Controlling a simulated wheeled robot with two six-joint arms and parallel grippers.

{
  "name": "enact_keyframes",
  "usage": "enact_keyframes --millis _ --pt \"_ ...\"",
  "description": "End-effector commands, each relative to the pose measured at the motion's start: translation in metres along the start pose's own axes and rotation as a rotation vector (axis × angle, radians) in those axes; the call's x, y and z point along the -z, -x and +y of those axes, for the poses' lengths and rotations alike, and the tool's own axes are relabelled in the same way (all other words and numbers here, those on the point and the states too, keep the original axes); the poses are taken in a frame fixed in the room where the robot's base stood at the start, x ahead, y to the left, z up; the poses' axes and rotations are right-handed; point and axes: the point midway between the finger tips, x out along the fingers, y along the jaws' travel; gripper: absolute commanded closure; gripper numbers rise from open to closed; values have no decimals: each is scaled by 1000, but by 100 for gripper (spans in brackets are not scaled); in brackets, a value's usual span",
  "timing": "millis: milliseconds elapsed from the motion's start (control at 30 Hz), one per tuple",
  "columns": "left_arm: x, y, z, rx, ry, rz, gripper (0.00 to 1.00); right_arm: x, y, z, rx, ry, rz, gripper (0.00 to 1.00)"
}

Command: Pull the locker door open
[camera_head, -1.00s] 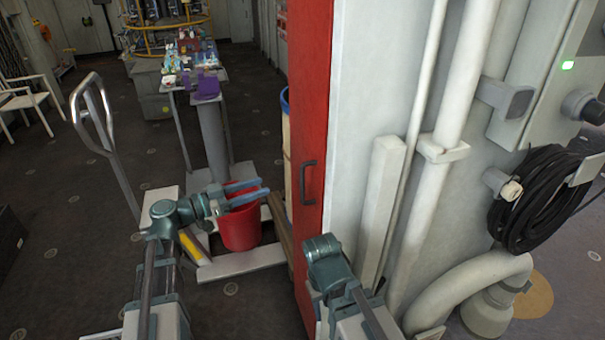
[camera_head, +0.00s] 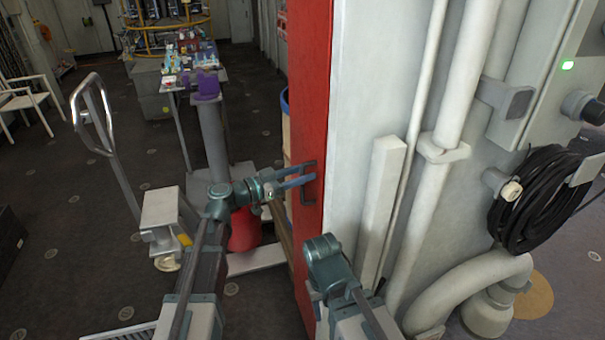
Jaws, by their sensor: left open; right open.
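The red locker door (camera_head: 309,90) stands upright in the middle of the head view and looks closed, seen at a steep angle.
A white wall with pipes (camera_head: 455,90) and a coiled black cable (camera_head: 540,200) is right of the door. A red bucket (camera_head: 243,232) stands behind my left arm. A trolley with a metal handle (camera_head: 92,115) is at left.

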Motion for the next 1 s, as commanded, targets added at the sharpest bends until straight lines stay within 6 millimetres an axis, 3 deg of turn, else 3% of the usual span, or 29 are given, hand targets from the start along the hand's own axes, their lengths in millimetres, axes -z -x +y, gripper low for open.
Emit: enact_keyframes --millis 367,600,633,1000 --pt "0 -4 0 0 0 0 55 0 0 0 0 0 0 50" --pt "0 -4 0 0 0 0 98 0 0 0 0 0 0 50" --pt "0 -4 0 0 0 0 100 0 0 0 0 0 0 50" --pt "0 -4 0 0 0 0 100 0 0 0 0 0 0 50"
